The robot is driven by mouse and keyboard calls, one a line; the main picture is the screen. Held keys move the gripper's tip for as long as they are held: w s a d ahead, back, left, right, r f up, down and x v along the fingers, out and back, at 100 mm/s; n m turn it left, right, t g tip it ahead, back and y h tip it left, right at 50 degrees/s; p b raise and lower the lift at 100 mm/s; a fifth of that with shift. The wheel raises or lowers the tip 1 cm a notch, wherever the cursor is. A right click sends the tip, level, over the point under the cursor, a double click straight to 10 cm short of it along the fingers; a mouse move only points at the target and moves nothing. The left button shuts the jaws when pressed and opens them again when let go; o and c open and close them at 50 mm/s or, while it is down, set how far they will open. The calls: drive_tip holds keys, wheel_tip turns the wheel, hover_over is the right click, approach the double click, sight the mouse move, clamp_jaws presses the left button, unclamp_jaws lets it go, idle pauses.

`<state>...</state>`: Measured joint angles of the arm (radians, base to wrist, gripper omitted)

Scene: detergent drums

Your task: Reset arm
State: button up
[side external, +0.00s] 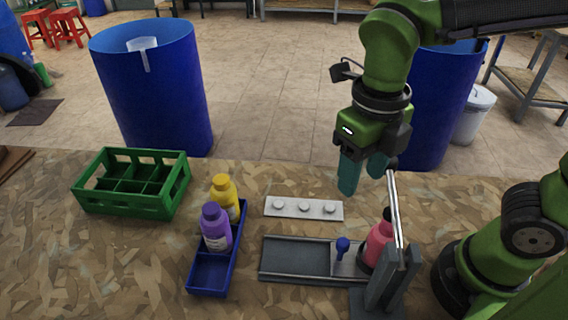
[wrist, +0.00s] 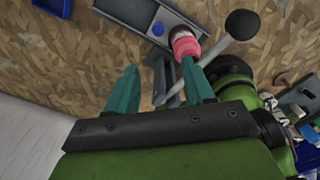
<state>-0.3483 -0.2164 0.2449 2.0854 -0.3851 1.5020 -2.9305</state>
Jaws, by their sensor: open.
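My gripper (side external: 363,172) hangs above the right part of the board table, its two teal fingers apart with nothing between them. In the wrist view the fingers (wrist: 158,78) are also spread and empty. A pale lever bar (side external: 394,205) with a black ball end (wrist: 242,24) rises from a grey stand (side external: 385,285), close to the right finger; I cannot tell whether they touch. A pink bottle (side external: 379,240) stands behind the bar, partly hidden; its dark top shows in the wrist view (wrist: 184,42). A grey track (side external: 290,258) with a blue knob (side external: 342,246) lies beside it.
A blue tray (side external: 210,274) holds a purple bottle (side external: 215,230) and a yellow bottle (side external: 224,196). A green divided crate (side external: 130,205) stands at the left. A white strip (side external: 290,208) with three knobs lies mid-table. Blue drums (side external: 155,95) stand beyond the table.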

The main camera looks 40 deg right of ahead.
drive_tip(key=d+n+t, duration=0.2)
drive_tip(key=d+n, duration=0.1)
drive_tip(key=n, duration=0.8)
drive_tip(key=w+d+n+t+y, duration=0.1)
drive_tip(key=d+n+t, duration=0.1)
drive_tip(key=n, duration=1)
drive_tip(key=w+d+n+t+y, duration=0.1)
drive_tip(key=d+n, duration=0.4)
drive_tip(key=n, duration=0.6)
drive_tip(key=shift+w+r+n+t, duration=0.25)
drive_tip(key=shift+r+n+t, duration=0.1)
drive_tip(key=shift+t, duration=0.25)
drive_tip(key=shift+s+d+r+m+t, duration=0.15)
drive_tip(key=shift+d+r+m+t, duration=0.05)
drive_tip(key=shift+d+m, duration=0.35)
drive_tip(key=shift+s+d+r+m+t, duration=0.2)
drive_tip(key=shift+d+m, duration=0.2)
drive_tip(key=shift+d, duration=0.15)
drive_tip(key=shift+w+d+r, duration=0.1)
drive_tip(key=shift+d, duration=0.1)
